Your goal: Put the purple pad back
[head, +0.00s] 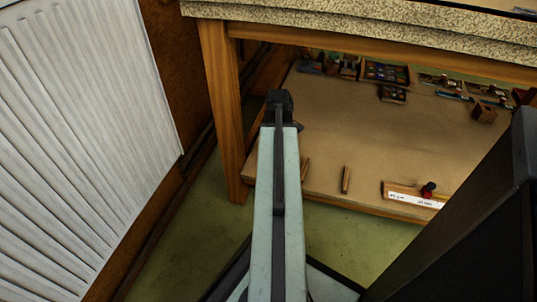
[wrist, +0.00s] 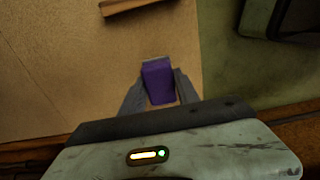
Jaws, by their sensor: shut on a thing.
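The purple pad (wrist: 158,82) shows in the wrist view between the two fingers of my gripper (wrist: 159,88). The gripper is shut on it. Below the pad I see the tan board of the low shelf or bench (wrist: 60,70); I cannot tell how high above it the pad is. In the head view my arm reaches toward the left part of that board (head: 375,135), under the speckled top. There the fingers and the pad are hidden by my own arm.
A wooden leg (head: 222,100) stands left of my arm, with a white ribbed radiator (head: 85,130) beyond. Several small boxes and tools lie at the board's back. The board's middle is clear.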

